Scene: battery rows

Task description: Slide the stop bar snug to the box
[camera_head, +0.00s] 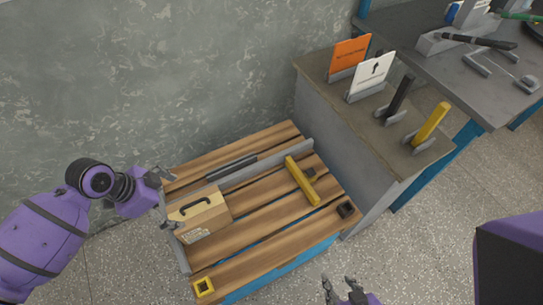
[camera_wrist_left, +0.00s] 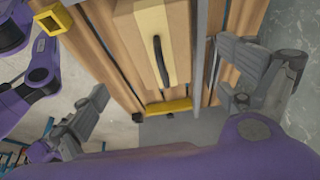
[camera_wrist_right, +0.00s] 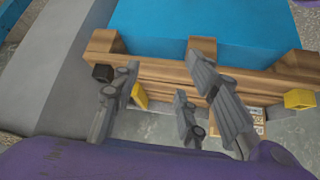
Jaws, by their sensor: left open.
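The box (camera_head: 186,226), pale wood with a black handle on top, sits on the left half of a slatted deck; it also shows in the left wrist view (camera_wrist_left: 138,40). The yellow stop bar (camera_head: 302,182) lies across the slats to the right of the box, with bare slats between them. It shows in the left wrist view (camera_wrist_left: 168,107) beyond the box. My left gripper (camera_head: 163,192) is open and empty at the box's left end, its fingers spread wide. Contact cannot be told. My right gripper (camera_head: 341,291) looks open and empty, in front of the deck's near right edge.
A grey rail (camera_head: 268,157) runs along the deck's back, with a dark bar (camera_head: 231,167) behind it. A yellow socket (camera_head: 204,287) and a black socket (camera_head: 346,210) stand at the front corners. A grey cabinet (camera_head: 345,150) with signs and upright handles borders the right side.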

